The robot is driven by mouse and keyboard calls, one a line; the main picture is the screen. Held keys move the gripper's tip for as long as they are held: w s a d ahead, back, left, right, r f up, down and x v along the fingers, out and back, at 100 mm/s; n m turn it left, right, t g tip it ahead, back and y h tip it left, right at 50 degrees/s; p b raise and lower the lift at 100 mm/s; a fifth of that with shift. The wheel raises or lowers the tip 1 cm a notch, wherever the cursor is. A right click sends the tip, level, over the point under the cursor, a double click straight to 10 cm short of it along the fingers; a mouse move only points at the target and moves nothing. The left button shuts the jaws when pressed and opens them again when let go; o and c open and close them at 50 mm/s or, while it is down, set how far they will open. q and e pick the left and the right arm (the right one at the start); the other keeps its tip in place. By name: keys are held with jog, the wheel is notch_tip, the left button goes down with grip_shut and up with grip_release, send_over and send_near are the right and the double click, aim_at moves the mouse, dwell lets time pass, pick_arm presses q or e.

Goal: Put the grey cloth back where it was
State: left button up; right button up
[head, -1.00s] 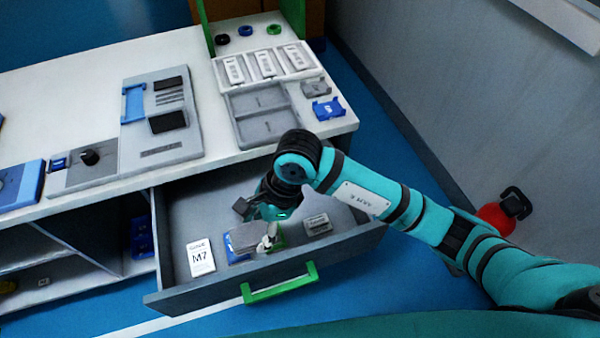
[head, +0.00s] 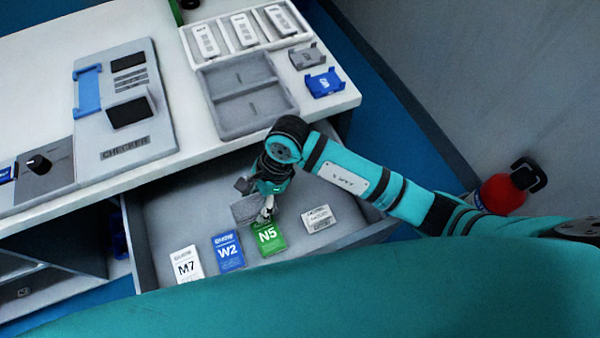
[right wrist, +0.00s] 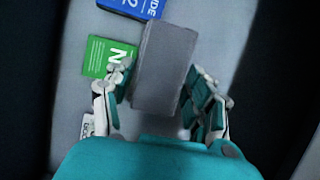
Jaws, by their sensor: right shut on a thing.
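The grey cloth (head: 246,209) is a folded pad at the open drawer, and it also shows in the right wrist view (right wrist: 166,68) between the fingers. My right gripper (head: 266,206) is shut on the cloth, over the drawer (head: 165,215). Whether the cloth touches the drawer floor I cannot tell. In front of it lie a white M7 card (head: 186,265), a blue W2 card (head: 228,252) and a green N5 card (head: 268,236); a finger hides part of the green one. My left gripper is not in view.
A small white labelled card (head: 320,218) lies in the drawer to the right. The worktop above holds a grey two-part tray (head: 247,131), a white tray (head: 198,57) of labelled parts, and a checker panel (head: 92,122). A red container (head: 500,193) stands by the wall.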

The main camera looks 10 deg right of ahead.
jog(key=p, duration=0.2)
send_over(299, 180)
jog(key=shift+s+d+f, duration=0.1)
jog(key=shift+d+f, duration=0.15)
jog(key=shift+f, duration=0.3)
jog(key=f, duration=0.2)
jog(key=d+f, duration=0.1)
jog(key=shift+w+f, duration=0.2)
jog(key=shift+w, duration=0.1)
jog(key=shift+f, duration=0.1)
jog(key=shift+f, duration=0.1)
jog(key=o, duration=0.6)
jog(key=shift+f, duration=0.1)
jog(key=o, duration=0.5)
